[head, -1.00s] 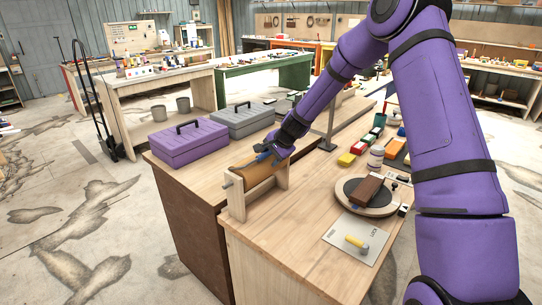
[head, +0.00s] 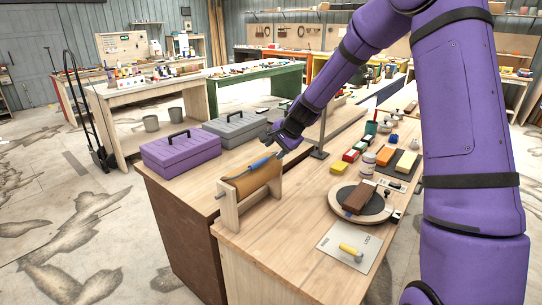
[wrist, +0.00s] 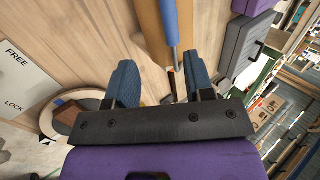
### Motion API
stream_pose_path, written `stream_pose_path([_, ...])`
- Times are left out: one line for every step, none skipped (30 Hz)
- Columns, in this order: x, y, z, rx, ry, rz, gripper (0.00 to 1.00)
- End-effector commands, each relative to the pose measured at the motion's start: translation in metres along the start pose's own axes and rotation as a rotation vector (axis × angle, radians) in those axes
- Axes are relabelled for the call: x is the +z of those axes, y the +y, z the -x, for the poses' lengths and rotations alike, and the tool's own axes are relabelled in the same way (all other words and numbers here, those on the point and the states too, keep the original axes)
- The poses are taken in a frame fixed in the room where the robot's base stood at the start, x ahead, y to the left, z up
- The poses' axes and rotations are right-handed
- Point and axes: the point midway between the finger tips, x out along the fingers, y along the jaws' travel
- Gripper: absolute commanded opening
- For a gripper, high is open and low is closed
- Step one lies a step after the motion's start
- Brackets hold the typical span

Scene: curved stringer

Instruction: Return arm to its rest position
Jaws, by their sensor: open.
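My gripper (head: 284,146) is open and empty, just behind and above the wooden stand (head: 228,210) on the bench. The stand carries a curved brown piece (head: 258,180). A blue-handled tool (head: 258,163) lies along the top of the brown piece. In the wrist view the two blue fingers of my gripper (wrist: 160,82) are spread apart with nothing between them. The tool's blue handle (wrist: 170,22) and its thin tip show beyond the fingers.
A purple toolbox (head: 180,153) and a grey toolbox (head: 234,129) stand at the bench's left. A round turntable (head: 342,200) with a brown block, a FREE/LOCK card (head: 338,258) and coloured blocks are at right. An upright post (head: 322,130) stands behind my gripper.

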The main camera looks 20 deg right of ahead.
Motion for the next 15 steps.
stream_pose_path([0.0000,0.0002,0.0037,0.000,0.001,0.000,0.48])
stream_pose_path([0.0001,0.0003,0.0051,0.000,0.000,0.000,0.48])
stream_pose_path([0.0003,0.0003,0.0067,0.000,0.000,0.000,0.48])
stream_pose_path([0.0004,0.0003,0.0075,0.000,0.000,0.000,0.48])
stream_pose_path([0.0005,0.0003,0.0080,0.001,-0.001,0.000,0.48])
stream_pose_path([0.0005,0.0003,0.0084,0.001,-0.001,0.000,0.48])
stream_pose_path([0.0006,0.0003,0.0085,0.001,-0.001,0.000,0.48])
stream_pose_path([0.0006,0.0003,0.0085,0.001,-0.001,0.000,0.48])
stream_pose_path([0.0006,0.0003,0.0084,0.001,-0.001,0.000,0.48])
stream_pose_path([0.0006,0.0003,0.0083,0.001,-0.001,0.000,0.48])
stream_pose_path([0.0005,0.0003,0.0083,0.001,-0.001,0.000,0.48])
stream_pose_path([0.0006,0.0002,0.0083,0.001,-0.001,0.000,0.48])
stream_pose_path([0.0006,0.0002,0.0082,0.001,-0.001,0.000,0.48])
stream_pose_path([0.0005,0.0002,0.0082,0.001,-0.001,0.000,0.48])
stream_pose_path([0.0005,0.0002,0.0082,0.000,-0.001,0.000,0.48])
